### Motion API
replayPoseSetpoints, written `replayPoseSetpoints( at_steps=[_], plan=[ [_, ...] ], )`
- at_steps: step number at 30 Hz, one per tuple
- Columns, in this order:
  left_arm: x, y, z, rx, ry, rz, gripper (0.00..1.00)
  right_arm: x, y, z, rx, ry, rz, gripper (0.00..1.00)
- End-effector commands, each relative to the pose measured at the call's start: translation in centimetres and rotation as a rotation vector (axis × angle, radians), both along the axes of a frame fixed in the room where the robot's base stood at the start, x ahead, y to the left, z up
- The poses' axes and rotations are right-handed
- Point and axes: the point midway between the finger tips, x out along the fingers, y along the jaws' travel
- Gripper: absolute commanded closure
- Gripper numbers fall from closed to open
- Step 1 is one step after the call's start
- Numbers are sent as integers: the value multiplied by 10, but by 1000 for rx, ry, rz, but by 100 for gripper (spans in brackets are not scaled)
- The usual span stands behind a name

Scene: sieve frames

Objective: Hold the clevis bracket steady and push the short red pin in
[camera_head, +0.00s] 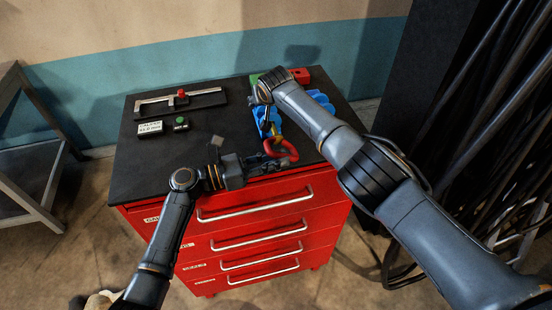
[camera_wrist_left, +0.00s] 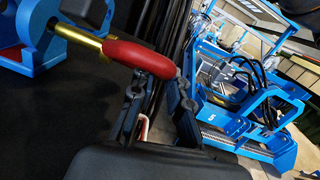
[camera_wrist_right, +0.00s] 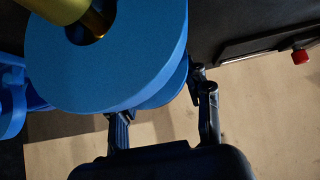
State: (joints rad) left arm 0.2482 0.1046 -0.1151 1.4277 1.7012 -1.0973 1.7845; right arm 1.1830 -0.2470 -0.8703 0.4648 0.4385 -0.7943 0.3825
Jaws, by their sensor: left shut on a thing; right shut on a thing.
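The blue clevis bracket (camera_head: 260,122) is at the front right of the bench top, partly behind my right arm. My right gripper (camera_wrist_right: 160,105) is shut on its round blue lug (camera_wrist_right: 110,65). The short pin has a curved red handle (camera_wrist_left: 140,57) and a brass shaft (camera_wrist_left: 78,37). My left gripper (camera_head: 266,160) is shut on the red handle, which also shows in the head view (camera_head: 284,150). In the left wrist view a length of brass shows between handle and bracket (camera_wrist_left: 40,45). Brass also shows at the lug's hole in the right wrist view; depth is unclear.
The black bench top (camera_head: 217,128) sits on a red drawer cabinet (camera_head: 270,225). A frame-shaped tool (camera_head: 205,95), a labelled block (camera_head: 150,129) and a green-button box (camera_head: 181,124) stand at left. Other blue parts and a red block (camera_head: 300,75) are behind my right arm.

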Motion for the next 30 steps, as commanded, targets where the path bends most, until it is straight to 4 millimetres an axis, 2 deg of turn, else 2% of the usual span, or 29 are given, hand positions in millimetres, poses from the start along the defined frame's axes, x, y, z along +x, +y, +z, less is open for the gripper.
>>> replayPoseSetpoints(
  at_steps=[5,6,9,20,23,30],
  plan=[
    [2,1,3,-2,-6,4,100,0,0,1,1,-2,1,100],
    [2,1,3,-2,-6,4,78,0,0,1,1,-2,1,100],
    [2,1,3,-1,-7,4,57,0,0,1,1,-2,1,100],
    [1,5,2,1,-5,6,57,0,0,2,2,-3,1,100],
    [-2,15,1,2,-4,7,57,1,0,2,1,-3,0,100],
    [-22,60,-3,4,-1,5,57,1,0,2,0,-3,1,100]
  ],
)
